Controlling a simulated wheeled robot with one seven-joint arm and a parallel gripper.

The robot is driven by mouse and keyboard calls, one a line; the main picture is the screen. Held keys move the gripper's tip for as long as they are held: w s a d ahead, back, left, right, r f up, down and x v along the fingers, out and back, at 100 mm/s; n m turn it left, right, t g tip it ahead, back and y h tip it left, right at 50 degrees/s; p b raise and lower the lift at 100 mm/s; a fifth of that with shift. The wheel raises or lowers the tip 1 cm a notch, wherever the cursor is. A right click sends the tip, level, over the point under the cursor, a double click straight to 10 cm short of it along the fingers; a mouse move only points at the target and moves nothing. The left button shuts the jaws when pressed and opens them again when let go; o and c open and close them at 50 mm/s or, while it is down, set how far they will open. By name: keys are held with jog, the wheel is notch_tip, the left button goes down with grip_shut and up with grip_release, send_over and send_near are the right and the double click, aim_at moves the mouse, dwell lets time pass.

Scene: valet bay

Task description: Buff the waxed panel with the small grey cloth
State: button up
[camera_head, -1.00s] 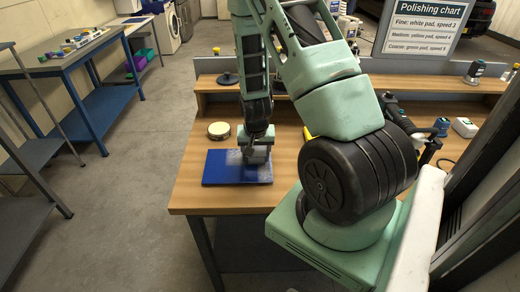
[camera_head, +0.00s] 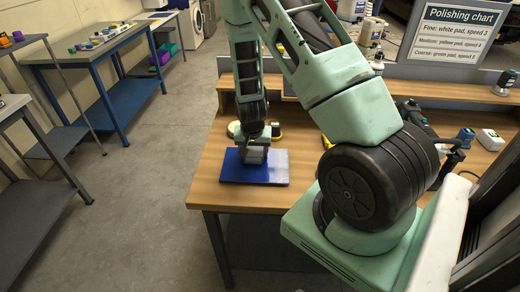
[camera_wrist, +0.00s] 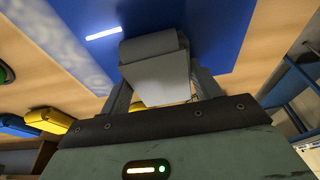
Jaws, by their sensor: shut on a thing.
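The blue panel (camera_head: 236,173) lies flat on the wooden bench near its front left corner. A pale wax haze covers its right part in the head view; the left part is clear, glossy blue. The panel (camera_wrist: 222,30) also fills the top of the wrist view, with haze on the left and clear blue around the cloth. My gripper (camera_head: 254,153) points down over the panel, shut on the small grey cloth (camera_wrist: 160,72). The folded cloth sits between both fingers, at or just above the panel; contact is hard to tell.
A polisher (camera_head: 418,118), a blue-capped container (camera_head: 466,134) and a white box (camera_head: 490,139) stand to the right. The bench's front edge is close to the panel.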

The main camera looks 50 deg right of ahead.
aim_at(229, 154)
jog(key=shift+w+a+p, duration=0.65)
jog(key=shift+w+a, duration=0.95)
jog(key=shift+w, duration=0.3)
jog(key=shift+w+a+f+p, duration=0.1)
jog(key=shift+w+a+p, duration=0.15)
jog(key=shift+w+a, duration=0.45)
jog(key=shift+w+a+p, duration=0.2)
jog(key=shift+w+a, duration=0.25)
jog(key=shift+w, duration=0.45)
notch_tip(229, 154, up, 8)
jog(key=p, duration=0.6)
